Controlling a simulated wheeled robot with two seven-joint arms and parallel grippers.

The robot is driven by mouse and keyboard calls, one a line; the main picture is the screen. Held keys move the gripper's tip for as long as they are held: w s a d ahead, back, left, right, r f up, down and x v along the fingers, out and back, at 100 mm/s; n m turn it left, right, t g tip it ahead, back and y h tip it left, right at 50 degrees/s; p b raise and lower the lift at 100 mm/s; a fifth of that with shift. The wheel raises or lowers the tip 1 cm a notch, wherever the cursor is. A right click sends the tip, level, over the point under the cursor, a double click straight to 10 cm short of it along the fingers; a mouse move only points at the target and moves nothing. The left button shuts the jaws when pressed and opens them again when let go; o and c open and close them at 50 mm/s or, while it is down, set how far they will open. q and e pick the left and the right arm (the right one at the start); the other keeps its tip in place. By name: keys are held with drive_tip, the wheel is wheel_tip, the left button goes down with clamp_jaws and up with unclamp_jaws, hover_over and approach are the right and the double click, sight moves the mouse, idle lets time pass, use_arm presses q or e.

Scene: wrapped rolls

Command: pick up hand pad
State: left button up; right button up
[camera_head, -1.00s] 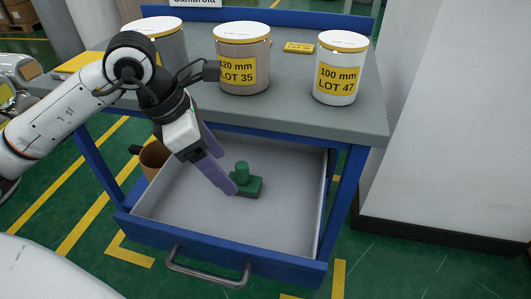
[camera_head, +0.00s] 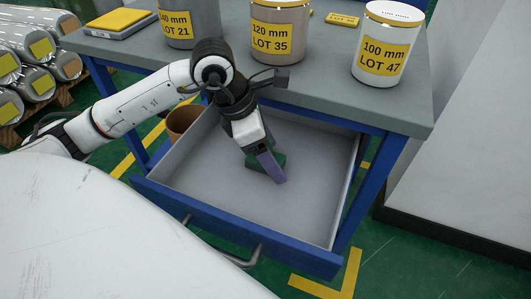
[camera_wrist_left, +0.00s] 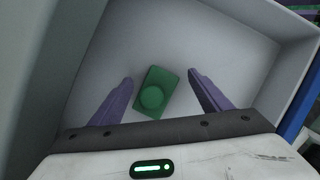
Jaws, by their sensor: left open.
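The hand pad is a green block with a round knob on top; it lies on the floor of the open grey drawer (camera_head: 215,190). In the head view the hand pad (camera_head: 279,160) is partly hidden behind my left gripper (camera_head: 277,175). In the left wrist view the hand pad (camera_wrist_left: 155,91) lies between the two purple fingers of my open left gripper (camera_wrist_left: 160,82), with gaps on both sides. The fingers point down into the drawer. My right gripper is not in view.
The drawer's blue front with its handle (camera_head: 243,262) is pulled out below the grey table top (camera_head: 330,90). Labelled rolls (camera_head: 279,32) stand on the table. A brown cup-like container (camera_head: 183,119) is left of the drawer. Wrapped rolls are stacked at far left.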

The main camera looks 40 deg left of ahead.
use_arm(q)
drive_tip(key=shift+w+d+f, duration=0.1)
drive_tip(key=shift+w+f, duration=0.05)
drive_tip(key=shift+f, duration=0.25)
drive_tip(key=shift+c, duration=0.4)
drive_tip(key=c, duration=1.3)
drive_tip(key=shift+r, duration=0.15)
drive_tip(key=shift+c, duration=0.2)
